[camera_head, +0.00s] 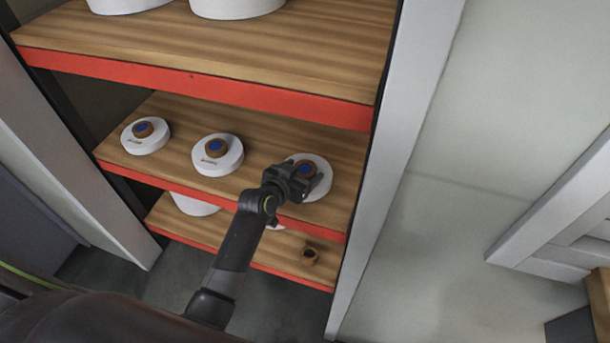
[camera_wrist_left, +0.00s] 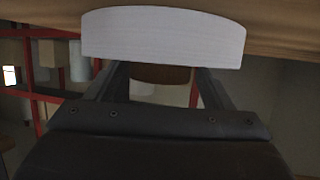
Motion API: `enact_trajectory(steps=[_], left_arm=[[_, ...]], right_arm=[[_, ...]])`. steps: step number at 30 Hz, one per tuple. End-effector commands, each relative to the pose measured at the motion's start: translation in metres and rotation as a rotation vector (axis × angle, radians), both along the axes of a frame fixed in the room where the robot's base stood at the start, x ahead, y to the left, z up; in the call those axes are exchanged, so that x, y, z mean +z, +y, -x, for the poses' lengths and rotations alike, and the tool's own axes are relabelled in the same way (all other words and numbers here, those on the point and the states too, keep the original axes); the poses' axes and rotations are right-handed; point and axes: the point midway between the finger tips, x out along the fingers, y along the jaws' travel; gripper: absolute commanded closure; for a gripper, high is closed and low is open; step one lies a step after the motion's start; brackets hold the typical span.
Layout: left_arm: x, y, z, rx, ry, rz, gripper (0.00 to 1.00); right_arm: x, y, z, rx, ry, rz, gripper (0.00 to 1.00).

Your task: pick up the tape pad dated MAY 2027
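Three white round tape pads, each with a brown knob with a blue top, stand on the middle shelf: left pad (camera_head: 131,144), middle pad (camera_head: 231,162) and right pad (camera_head: 322,186). The dark print on the left and middle pads is too small to read, and no date shows on the right pad. My left gripper (camera_head: 304,170) is at the right pad, fingers apart on either side of its knob. In the left wrist view the white pad (camera_wrist_left: 163,38) rests against the shelf, its brown knob (camera_wrist_left: 160,75) between the open fingers (camera_wrist_left: 160,82). My right gripper is not in view.
The wooden middle shelf (camera_head: 260,138) has a red front edge, and an upper shelf (camera_head: 210,50) overhangs it. A light upright panel (camera_head: 395,150) closes the right side near the right pad. The lower shelf holds a small brown item (camera_head: 310,256) and partly hidden white things.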

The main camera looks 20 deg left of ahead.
Motion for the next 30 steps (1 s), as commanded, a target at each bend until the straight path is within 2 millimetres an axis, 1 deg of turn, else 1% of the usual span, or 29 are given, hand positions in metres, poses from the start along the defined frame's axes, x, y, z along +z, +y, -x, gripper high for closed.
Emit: enact_trajectory(steps=[1, 9, 10, 11, 17, 20, 23, 30], left_arm=[[0.0, 0.0, 0.0, 0.0, 0.0, 0.0, 0.32], [0.0, 0.0, 0.0, 0.0, 0.0, 0.0, 0.68], [0.0, 0.0, 0.0, 0.0, 0.0, 0.0, 0.72], [0.001, 0.0, 0.0, 0.0, -0.002, 0.001, 0.73], [0.002, 0.0, 0.0, 0.0, -0.002, 0.001, 0.74], [0.009, 0.0, 0.0, 0.0, -0.004, 0.0, 0.74], [0.026, 0.0, -0.001, -0.001, -0.006, 0.0, 0.74], [0.075, 0.0, 0.0, -0.001, -0.006, 0.0, 0.74]], right_arm=[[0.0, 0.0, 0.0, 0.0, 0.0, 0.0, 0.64], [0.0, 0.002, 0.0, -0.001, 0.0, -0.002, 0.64], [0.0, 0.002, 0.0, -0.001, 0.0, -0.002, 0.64], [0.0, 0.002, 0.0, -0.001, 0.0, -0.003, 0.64], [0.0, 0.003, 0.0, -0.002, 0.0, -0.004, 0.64], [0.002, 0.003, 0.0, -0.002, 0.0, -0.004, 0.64], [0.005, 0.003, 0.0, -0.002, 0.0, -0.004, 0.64], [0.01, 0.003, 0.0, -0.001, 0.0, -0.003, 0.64]])
